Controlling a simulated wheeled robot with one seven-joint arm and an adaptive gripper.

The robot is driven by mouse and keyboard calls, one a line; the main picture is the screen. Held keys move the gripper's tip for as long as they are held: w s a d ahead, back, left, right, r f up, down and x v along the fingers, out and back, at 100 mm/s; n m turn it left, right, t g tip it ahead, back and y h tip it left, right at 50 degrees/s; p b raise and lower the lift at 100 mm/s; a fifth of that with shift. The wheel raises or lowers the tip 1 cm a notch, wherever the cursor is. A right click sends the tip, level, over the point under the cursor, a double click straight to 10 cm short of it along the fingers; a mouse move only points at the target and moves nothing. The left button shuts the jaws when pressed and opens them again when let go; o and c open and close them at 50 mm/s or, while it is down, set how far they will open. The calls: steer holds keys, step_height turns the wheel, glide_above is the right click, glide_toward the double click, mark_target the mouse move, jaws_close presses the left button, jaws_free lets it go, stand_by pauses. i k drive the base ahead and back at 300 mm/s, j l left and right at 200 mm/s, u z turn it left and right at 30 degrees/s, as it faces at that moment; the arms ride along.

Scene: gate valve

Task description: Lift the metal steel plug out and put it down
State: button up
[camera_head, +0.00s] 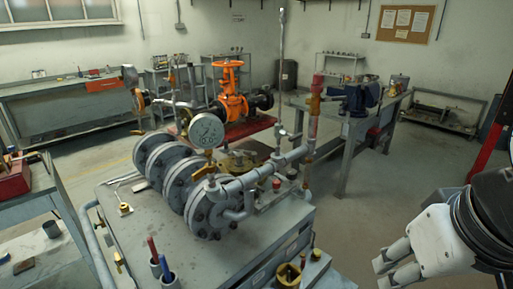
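I cannot make out for certain which piece is the metal steel plug. A yellow brass ring-shaped fitting (288,274) sits at the front edge of the grey workbench (262,250), with a dark opening; whether a plug sits in it is unclear. A small red-topped fitting (276,184) stands on the bench behind it. My gripper (386,272) is at the lower right, apart from the bench and touching nothing visible. Its pale fingers point left and lie close together in this view; the gap between them is unclear.
Grey flanged pipes (205,200) with a pressure gauge (206,130) fill the bench middle. A tall thin rod (282,70) and a red-topped pipe (315,100) rise behind. A holder (168,279) with red and blue handles stands front left. Floor between bench and gripper is clear.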

mark_target(239, 156)
steer(key=i+l+z, duration=0.3)
steer(key=l, duration=0.35)
steer(key=i+l+z, duration=0.3)
steer(key=l, duration=0.3)
steer(key=i+l+z, duration=0.3)
steer(key=i+l, duration=0.15)
steer(key=i+l+z, duration=0.15)
steer(key=i, duration=0.45)
steer(key=i+l+z, duration=0.2)
steer(key=i, duration=0.4)
steer(key=i+j+u, duration=0.15)
steer(key=i+u, duration=1.05)
steer(key=i+l+u, duration=0.2)
steer(key=u, duration=0.15)
steer(key=i+j+u, duration=0.15)
steer(key=i+u, duration=0.15)
steer(key=u, duration=0.15)
steer(key=i+u, duration=0.7)
steer(key=u, duration=0.15)
steer(key=i+l+u, duration=0.15)
steer(key=i+u, duration=0.3)
steer(key=i+l+u, duration=0.15)
steer(key=l+u, duration=0.25)
steer(key=i+l+u, duration=0.15)
steer(key=i+u, duration=0.3)
steer(key=i+l+u, duration=0.25)
steer(key=u, duration=0.15)
